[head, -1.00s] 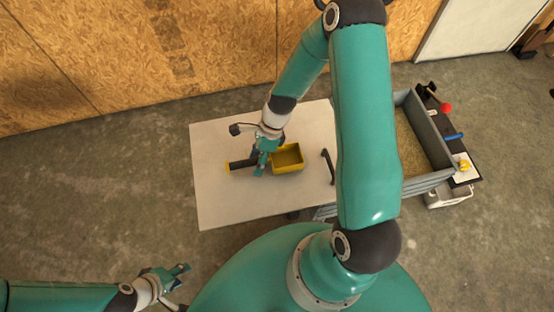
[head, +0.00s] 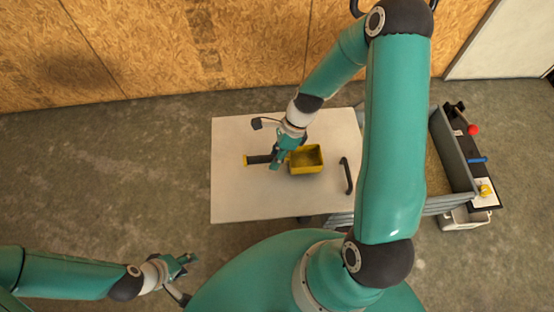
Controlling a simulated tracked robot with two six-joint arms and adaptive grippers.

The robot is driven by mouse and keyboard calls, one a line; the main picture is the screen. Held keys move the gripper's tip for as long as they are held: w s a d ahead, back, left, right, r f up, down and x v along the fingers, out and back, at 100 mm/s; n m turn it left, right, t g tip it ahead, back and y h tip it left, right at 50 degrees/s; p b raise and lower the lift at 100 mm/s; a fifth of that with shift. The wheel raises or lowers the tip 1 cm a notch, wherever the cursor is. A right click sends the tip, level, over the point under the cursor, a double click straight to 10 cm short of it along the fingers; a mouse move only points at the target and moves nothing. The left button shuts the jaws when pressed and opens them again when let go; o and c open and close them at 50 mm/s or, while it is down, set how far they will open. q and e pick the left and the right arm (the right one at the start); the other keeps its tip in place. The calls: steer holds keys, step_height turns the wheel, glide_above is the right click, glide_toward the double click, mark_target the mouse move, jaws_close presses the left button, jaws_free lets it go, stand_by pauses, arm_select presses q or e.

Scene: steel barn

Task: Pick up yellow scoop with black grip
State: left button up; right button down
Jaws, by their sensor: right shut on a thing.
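The yellow scoop (head: 306,160) with its black grip (head: 259,159) is at the middle of the white table (head: 235,200). Its yellow bin points right and its grip points left, with a yellow end. My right gripper (head: 279,161) comes down from above and is shut on the scoop's grip, close to the bin. I cannot tell whether the scoop touches the table. My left gripper (head: 187,265) is at the lower left, off the table and over the floor. Its fingers look apart, with nothing between them.
A black handle (head: 346,175) stands on the table's right part. A grey-walled bin (head: 453,148) is right of the table, partly behind my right arm. Beyond it, a dark strip holds a red knob (head: 473,129) and a blue item (head: 478,160). The table's left part is clear.

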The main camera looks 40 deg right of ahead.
step_height(320, 180, up, 18)
stand_by(0.3)
steer(key=c, duration=1.8)
jaws_free()
jaws_close()
